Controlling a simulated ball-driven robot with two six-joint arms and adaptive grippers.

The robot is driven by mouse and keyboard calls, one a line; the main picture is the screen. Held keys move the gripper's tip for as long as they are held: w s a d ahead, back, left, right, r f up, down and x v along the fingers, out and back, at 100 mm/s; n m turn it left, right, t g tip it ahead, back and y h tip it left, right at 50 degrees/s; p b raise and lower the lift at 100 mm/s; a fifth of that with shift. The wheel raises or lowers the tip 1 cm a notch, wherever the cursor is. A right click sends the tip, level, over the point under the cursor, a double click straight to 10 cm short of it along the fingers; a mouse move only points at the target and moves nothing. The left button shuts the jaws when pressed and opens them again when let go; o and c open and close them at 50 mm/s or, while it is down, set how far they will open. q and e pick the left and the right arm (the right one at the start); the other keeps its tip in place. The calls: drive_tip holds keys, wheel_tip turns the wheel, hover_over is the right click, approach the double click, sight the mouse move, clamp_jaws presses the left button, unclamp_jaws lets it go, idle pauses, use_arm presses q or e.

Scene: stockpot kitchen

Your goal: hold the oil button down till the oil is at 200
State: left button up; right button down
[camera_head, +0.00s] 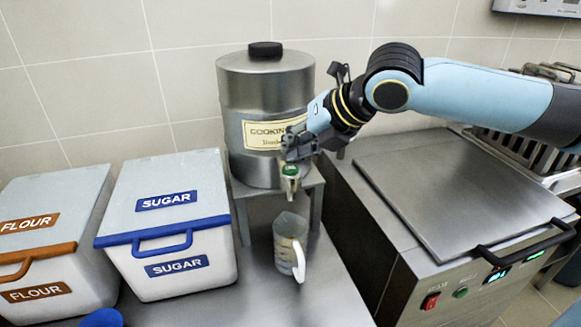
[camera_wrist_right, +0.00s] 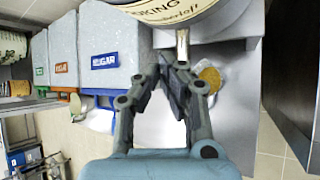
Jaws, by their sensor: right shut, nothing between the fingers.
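The steel cooking oil dispenser (camera_head: 265,90) stands on a raised stand against the wall, with a tap low on its front. The green oil button (camera_head: 290,170) sits on top of that tap. My right gripper (camera_head: 292,153) is shut and empty, its fingertips just above or on the button; I cannot tell if they touch. In the wrist view its fingers (camera_wrist_right: 177,82) meet near the tap and hide the button. A clear measuring jug (camera_head: 289,238) with a white handle stands under the tap. Yellow oil (camera_wrist_right: 210,77) shows in it in the wrist view; its level is unreadable. My left gripper is out of view.
A white sugar bin (camera_head: 205,270) with a blue front edge and a flour bin (camera_head: 70,265) stand at the left. A steel machine with a flat lid (camera_head: 440,190), black handle and lit displays stands at the right. Bare counter (camera_head: 325,300) lies in front of the jug.

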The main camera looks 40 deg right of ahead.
sight(293, 166)
drive_tip(key=shift+f, duration=0.1)
idle(0.7)
drive_tip(key=shift+f+b, duration=0.35)
drive_tip(key=shift+b, duration=0.2)
drive_tip(key=shift+f+b, duration=0.5)
idle(0.5)
idle(0.3)
drive_tip(key=shift+r+p, duration=0.7)
drive_tip(key=shift+r, duration=0.25)
wheel_tip(293, 166, up, 5)
drive_tip(key=p, duration=0.4)
